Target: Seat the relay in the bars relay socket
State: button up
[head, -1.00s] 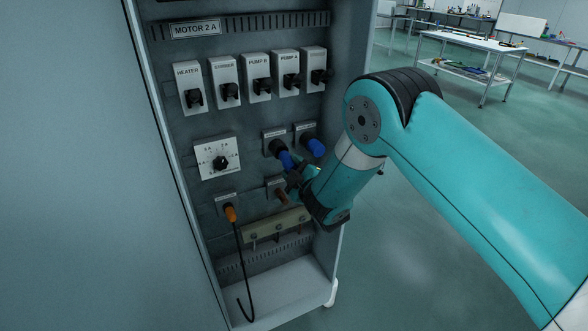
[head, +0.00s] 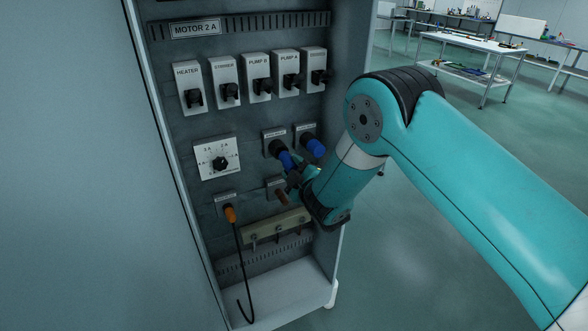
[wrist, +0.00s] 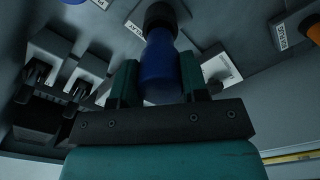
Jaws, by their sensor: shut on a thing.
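My gripper (head: 293,177) is at the panel, its two dark green fingers shut on a blue relay (wrist: 160,65), which also shows in the head view (head: 287,160). The relay's far end meets a round black socket (wrist: 160,14). I cannot tell how deep it sits. A label (wrist: 133,28) beside that socket ends in what looks like "RELAY"; the rest is unreadable. A second blue piece (head: 315,148) sits in the neighbouring black socket to the right in the head view. My fingers hide part of the relay's sides.
An orange plug (head: 231,213) with a hanging black cable and a brown post (head: 282,196) are lower down. A bar strip (head: 276,227) lies below them. Open floor is right.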

aim_at(287, 159)
jog(key=shift+p+x, duration=1.35)
jog(key=shift+p, duration=0.15)
dwell(0.4)
jog(key=shift+b+x, duration=0.5)
jog(key=shift+x, duration=0.65)
jog(key=o, duration=1.1)
